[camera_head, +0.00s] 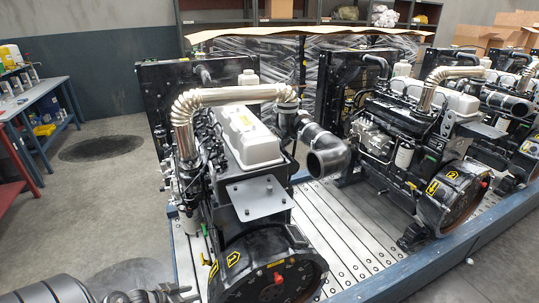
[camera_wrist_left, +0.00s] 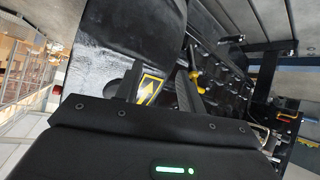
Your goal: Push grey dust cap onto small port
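My left arm comes in at the bottom left of the head view, with the left gripper (camera_head: 172,295) low beside the front engine's round housing (camera_head: 270,268). In the left wrist view the left gripper's two dark fingers (camera_wrist_left: 160,84) stand apart, and a yellow warning label (camera_wrist_left: 149,88) on the engine shows between them. I see nothing held between them. I cannot make out a grey dust cap or the small port in either view. A red plug (camera_head: 278,277) sits on the round housing. My right gripper is not in view.
The front engine (camera_head: 248,137), with a silver exhaust pipe (camera_head: 235,96) and a black elbow pipe (camera_head: 325,155), stands on a slatted platform (camera_head: 320,232) with a blue edge beam (camera_head: 425,263). More engines stand to the right. A blue workbench (camera_head: 38,92) is at left; the floor between is clear.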

